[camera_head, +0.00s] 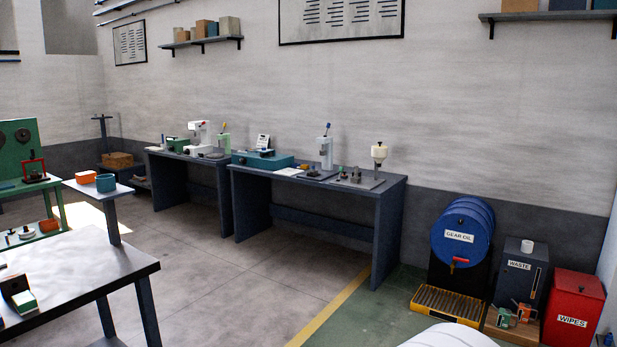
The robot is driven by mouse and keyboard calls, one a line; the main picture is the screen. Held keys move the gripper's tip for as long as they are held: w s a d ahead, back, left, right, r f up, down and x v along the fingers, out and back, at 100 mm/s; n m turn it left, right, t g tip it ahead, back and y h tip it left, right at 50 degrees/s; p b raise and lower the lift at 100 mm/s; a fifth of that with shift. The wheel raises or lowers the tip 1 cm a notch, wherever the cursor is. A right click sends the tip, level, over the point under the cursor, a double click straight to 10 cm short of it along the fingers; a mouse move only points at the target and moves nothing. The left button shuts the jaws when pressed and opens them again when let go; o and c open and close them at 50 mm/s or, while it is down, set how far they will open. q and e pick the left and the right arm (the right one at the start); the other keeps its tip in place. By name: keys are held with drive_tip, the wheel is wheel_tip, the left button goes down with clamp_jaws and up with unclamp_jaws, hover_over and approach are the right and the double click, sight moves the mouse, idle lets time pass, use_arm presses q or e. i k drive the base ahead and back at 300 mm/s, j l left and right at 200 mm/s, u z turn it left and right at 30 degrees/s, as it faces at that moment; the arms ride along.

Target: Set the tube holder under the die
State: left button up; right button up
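Neither of my grippers shows in the head view. On the dark back bench (390,190) stands a small upright press (325,152) with a pale body and a blue-tipped handle. A similar pale green press (224,142) stands further left. Several small dark and metal parts (355,175) stand on a flat plate at the right end of the bench. At this distance I cannot tell which thing is the tube holder or which is the die.
A green machine (18,150) with dark round parts stands at far left, behind a metal-topped table (90,262). A blue gear oil drum (463,232), a dark waste bin (519,270) and a red wipes bin (573,305) line the right wall. The middle floor is clear.

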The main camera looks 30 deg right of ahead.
sight(314, 174)
drive_tip(key=i+l+z, duration=0.35)
drive_tip(key=i+l, duration=0.2)
drive_tip(key=i, duration=1.35)
drive_tip(key=i+z, duration=0.35)
drive_tip(key=i, duration=2.75)
drive_tip(key=i+j+z, duration=0.15)
drive_tip(key=i, duration=1)
drive_tip(key=i+j+z, duration=0.2)
drive_tip(key=i+z, duration=0.25)
drive_tip(key=i, duration=0.15)
drive_tip(key=i+j+z, duration=0.9)
drive_tip(key=i+j, duration=0.1)
drive_tip(key=j, duration=0.05)
